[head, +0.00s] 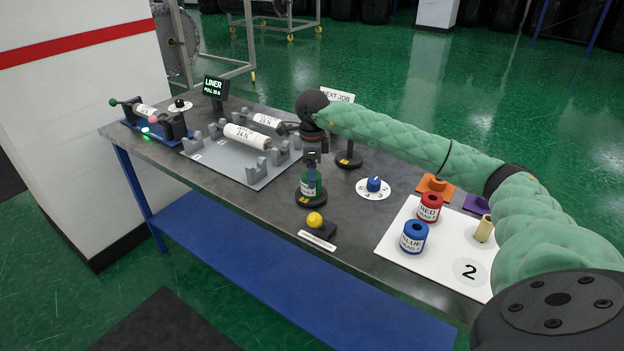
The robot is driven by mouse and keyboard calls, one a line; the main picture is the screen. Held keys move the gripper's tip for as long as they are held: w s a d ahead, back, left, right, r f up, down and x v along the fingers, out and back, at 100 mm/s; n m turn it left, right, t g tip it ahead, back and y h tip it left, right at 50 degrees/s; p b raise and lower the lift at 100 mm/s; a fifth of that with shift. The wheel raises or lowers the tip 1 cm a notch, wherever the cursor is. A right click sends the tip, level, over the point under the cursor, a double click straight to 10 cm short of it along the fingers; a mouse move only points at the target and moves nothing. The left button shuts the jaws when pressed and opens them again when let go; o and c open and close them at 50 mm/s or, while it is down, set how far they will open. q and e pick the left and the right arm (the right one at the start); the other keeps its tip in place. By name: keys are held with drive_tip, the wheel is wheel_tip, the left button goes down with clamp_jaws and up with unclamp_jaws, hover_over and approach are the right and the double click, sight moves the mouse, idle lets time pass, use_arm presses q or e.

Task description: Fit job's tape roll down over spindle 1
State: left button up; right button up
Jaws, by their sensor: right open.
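A green tape roll (308,184) stands upright on a round black base (311,199) with a small yellow tag, near the table's middle. It appears to sit around a spindle, but the post is hidden. My right gripper (311,163) is open, pointing down directly above the green roll; I cannot tell whether the fingertips touch it. A second black base (348,161) with a yellow tag stands behind; my arm hides what is above it. A red roll (430,206) and a blue roll (413,237) stand on a white mat (393,250). My left gripper is out of view.
A yellow ball button (315,219) is in front of the green roll. A blue dial knob (374,184) lies right of it. Wrapped rolls (247,138) rest on a grey cradle plate (259,182). The "NEXT JOB" sign (340,95) is partly hidden by my arm.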

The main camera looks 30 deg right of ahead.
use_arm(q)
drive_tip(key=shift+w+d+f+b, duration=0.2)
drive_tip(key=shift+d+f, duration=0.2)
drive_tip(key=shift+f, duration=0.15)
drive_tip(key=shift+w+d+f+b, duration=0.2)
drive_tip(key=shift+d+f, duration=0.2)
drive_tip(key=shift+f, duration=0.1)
use_arm(e)
drive_tip(key=shift+r, duration=2.35)
